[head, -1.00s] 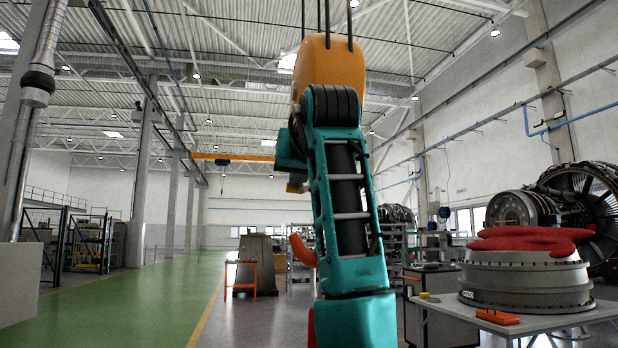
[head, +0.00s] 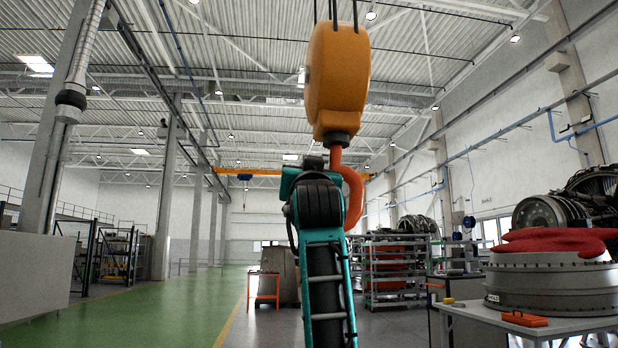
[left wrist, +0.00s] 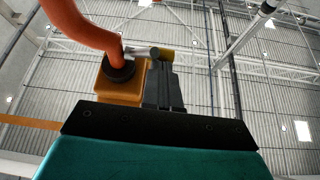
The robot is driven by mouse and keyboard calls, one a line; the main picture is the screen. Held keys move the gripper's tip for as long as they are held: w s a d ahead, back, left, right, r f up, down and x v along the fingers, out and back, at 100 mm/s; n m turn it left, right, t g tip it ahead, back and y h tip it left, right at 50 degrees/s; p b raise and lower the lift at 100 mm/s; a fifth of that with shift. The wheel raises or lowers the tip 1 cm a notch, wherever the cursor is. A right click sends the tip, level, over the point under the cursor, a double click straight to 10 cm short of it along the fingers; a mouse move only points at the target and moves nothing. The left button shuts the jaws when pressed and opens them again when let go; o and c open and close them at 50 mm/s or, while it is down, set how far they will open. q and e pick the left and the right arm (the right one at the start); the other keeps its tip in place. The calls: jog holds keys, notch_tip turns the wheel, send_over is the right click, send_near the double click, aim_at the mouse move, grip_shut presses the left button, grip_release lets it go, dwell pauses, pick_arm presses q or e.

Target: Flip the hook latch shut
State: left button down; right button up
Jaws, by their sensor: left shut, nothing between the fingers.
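An orange hoist block (head: 338,75) hangs on dark lines in the head view. Its orange-red hook (head: 353,195) curves down below it, partly behind my teal arm. In the left wrist view the hook (left wrist: 85,28) curves in from the upper left to a dark collar under the block (left wrist: 120,88). A small grey and yellow piece beside the hook, perhaps the latch (left wrist: 140,51), lies at the fingertips. My left gripper (left wrist: 163,60) is shut and empty, its dark fingers close to that piece; contact cannot be told. My right gripper is not in view.
Shelving (head: 398,268) and an orange stand (head: 264,289) are farther back. The green floor (head: 175,310) at the left is clear.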

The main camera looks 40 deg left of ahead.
pick_arm(q)
jog(key=shift+w+a+f+m+t+y, duration=0.15)
jog(key=shift+w+a+f+t+y, duration=0.25)
jog(key=shift+w+a+f+t, duration=0.25)
jog(key=shift+w+a+f+m+t+y, duration=0.15)
jog(key=shift+w+a+f+t+y, duration=0.3)
jog(key=shift+a+f+t, duration=0.35)
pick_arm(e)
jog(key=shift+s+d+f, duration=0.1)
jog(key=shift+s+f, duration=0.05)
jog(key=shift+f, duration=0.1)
pick_arm(q)
jog(key=shift+a, duration=0.1)
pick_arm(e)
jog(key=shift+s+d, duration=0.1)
